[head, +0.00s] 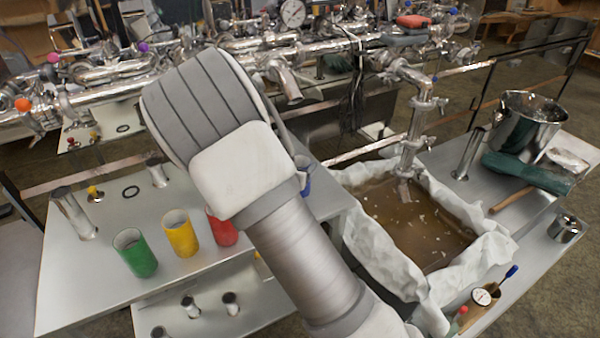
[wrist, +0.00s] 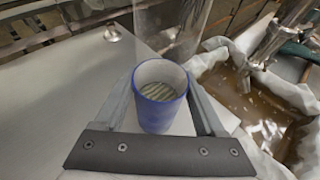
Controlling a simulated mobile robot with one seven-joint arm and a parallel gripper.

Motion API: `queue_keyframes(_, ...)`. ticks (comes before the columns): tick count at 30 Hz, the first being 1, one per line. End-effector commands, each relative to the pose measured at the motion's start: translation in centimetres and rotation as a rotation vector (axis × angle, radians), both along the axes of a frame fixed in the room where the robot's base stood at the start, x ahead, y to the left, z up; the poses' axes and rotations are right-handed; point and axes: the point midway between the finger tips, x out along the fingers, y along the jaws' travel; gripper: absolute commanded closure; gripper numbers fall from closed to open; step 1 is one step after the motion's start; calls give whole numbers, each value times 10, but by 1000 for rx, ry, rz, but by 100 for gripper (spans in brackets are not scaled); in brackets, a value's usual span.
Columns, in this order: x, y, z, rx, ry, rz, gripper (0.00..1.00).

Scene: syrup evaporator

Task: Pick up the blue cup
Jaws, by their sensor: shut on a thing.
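The blue cup (wrist: 158,112) stands between the two fingers of my gripper (wrist: 160,105) in the wrist view. The fingers press on its left and right sides, and the gripper is shut on it. The cup is open at the top with a pale inside. In the head view only a small part of the blue cup (head: 304,182) shows beside my arm, which hides the rest and my fingers. I cannot tell whether its base touches the metal table (head: 90,275).
Green (head: 135,254), yellow (head: 180,234) and red (head: 221,228) cups stand in a row left of my arm. A lined basin of brown liquid (head: 420,225) is to the right. Steel pipes (head: 110,70) run along the back. A steel pot (head: 525,122) stands far right.

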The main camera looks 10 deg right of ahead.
Motion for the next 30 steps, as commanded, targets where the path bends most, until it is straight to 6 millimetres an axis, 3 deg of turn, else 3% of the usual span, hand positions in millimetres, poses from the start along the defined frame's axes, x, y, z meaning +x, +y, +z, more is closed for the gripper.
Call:
queue_keyframes(11,0,0,12,1,-2,-1,93)
queue_keyframes(20,0,0,43,3,-3,-2,93)
queue_keyframes(30,-35,-12,64,1,-2,-1,93)
